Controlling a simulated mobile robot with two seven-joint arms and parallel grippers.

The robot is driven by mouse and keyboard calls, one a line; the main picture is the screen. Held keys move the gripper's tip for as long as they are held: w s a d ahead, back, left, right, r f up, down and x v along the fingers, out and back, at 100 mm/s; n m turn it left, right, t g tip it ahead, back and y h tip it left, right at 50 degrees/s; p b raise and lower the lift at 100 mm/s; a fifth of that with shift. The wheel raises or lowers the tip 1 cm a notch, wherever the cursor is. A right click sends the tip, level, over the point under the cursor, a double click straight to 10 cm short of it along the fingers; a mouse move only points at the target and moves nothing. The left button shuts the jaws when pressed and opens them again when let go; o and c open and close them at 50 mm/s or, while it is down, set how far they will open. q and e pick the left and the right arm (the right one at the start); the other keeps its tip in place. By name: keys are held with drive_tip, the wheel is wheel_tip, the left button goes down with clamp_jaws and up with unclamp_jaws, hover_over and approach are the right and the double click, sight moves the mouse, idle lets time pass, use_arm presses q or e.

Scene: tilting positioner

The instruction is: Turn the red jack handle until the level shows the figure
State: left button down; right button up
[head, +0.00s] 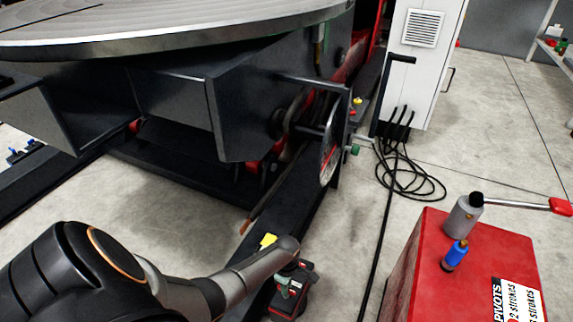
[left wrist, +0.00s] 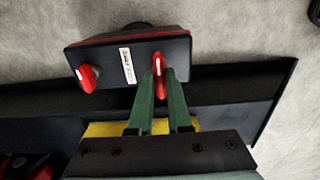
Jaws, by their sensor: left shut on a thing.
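A dark box (left wrist: 130,55) with a red edge, a small white label and two red handles fills the upper part of the left wrist view. My left gripper (left wrist: 164,82) has its green fingers shut on the right-hand red handle (left wrist: 158,65). The other red handle (left wrist: 88,78) stands free to its left. In the head view my left gripper (head: 288,279) is at the red-and-black box (head: 292,302) low on the floor side. A round dial (head: 328,152) on the positioner is seen nearly edge-on and its reading cannot be made out. My right gripper is not in view.
The positioner's big round table (head: 180,30) overhangs the upper left. A red cabinet (head: 455,275) at lower right bears a grey pot (head: 463,216) with a red-gripped lever and a blue bottle (head: 455,256). Black cables (head: 410,185) lie on the floor by a white cabinet (head: 425,70).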

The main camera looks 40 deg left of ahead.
use_arm(q)
drive_tip(key=shift+m, duration=0.3)
idle(0.4)
drive_tip(key=m+p, duration=0.1)
drive_tip(key=m, duration=0.1)
drive_tip(key=shift+m, duration=0.3)
drive_tip(key=m+p, duration=0.1)
drive_tip(key=m, duration=0.3)
drive_tip(key=shift+m+p, duration=0.3)
drive_tip(key=m, duration=0.5)
drive_tip(key=shift+m+p, duration=0.35)
drive_tip(key=shift+m, duration=2.15)
drive_tip(key=c, duration=0.9)
unclamp_jaws()
drive_tip(key=shift+o, duration=0.2)
